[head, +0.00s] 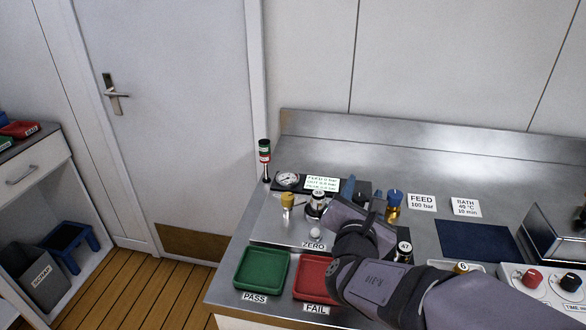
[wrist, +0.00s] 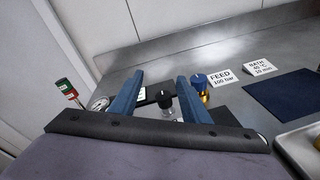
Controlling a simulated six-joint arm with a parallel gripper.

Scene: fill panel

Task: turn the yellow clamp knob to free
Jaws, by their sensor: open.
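The yellow clamp knob (head: 288,199) stands upright at the left end of the metal panel in the head view. I do not make it out in the wrist view. My gripper (head: 363,190) is over the panel, to the right of the yellow knob and apart from it. In the wrist view its two blue fingers (wrist: 159,78) are spread, with nothing held between them. A dark-topped fitting (wrist: 165,103) shows beyond the gap. My wrist and forearm hide part of the panel in the head view.
A blue knob on a brass body (head: 394,203) stands just right of my gripper. A silver fitting (head: 317,204) is close beside the yellow knob. A gauge (head: 288,179) and display (head: 322,184) stand behind. Green (head: 261,268) and red (head: 312,272) trays lie in front.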

